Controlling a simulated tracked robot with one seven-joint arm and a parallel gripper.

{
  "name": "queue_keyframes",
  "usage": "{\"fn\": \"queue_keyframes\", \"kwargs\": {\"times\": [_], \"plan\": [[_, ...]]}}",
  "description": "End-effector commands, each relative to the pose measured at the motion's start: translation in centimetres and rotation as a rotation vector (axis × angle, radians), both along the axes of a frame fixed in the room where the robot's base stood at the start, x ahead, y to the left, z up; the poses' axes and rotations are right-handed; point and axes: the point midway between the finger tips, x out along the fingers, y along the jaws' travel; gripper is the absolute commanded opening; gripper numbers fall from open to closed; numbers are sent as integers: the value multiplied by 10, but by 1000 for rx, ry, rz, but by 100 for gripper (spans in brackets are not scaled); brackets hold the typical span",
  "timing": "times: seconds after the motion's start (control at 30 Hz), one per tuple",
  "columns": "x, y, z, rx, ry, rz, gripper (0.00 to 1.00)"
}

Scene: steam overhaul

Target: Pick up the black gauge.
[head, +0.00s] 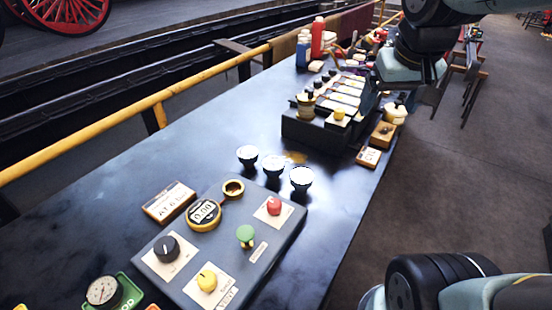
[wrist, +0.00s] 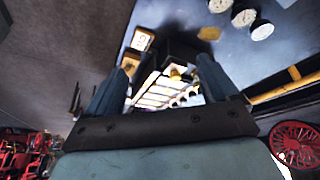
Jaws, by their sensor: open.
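Three small black gauges with pale round faces stand in a row on the dark bench top. In the head view they are the left one (head: 247,156), the middle one (head: 273,166) and the right one (head: 301,179). In the wrist view they show at the top right, the lowest being a gauge (wrist: 262,30). Another dark-rimmed gauge (head: 102,291) lies on a green tray at the bottom left. My gripper (wrist: 163,66) is open and empty, above the bench's far right part, away from the gauges. Its fingers are hard to make out in the head view.
A grey control panel (head: 228,262) with knobs and buttons stands in front of the gauges. Behind them is a dark stepped rack (head: 318,134) with pale cards. Bottles (head: 318,38) stand farther back. A yellow rail (head: 95,132) runs along the left. Bench around the gauges is mostly clear.

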Motion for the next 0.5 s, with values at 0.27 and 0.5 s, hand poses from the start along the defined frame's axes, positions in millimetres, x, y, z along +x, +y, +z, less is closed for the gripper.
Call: {"fn": "queue_keyframes", "kwargs": {"times": [0.27, 0.5], "plan": [[52, 61, -30, -50, 126, 123, 93], [85, 121, -66, -69, 227, 233, 93]]}}
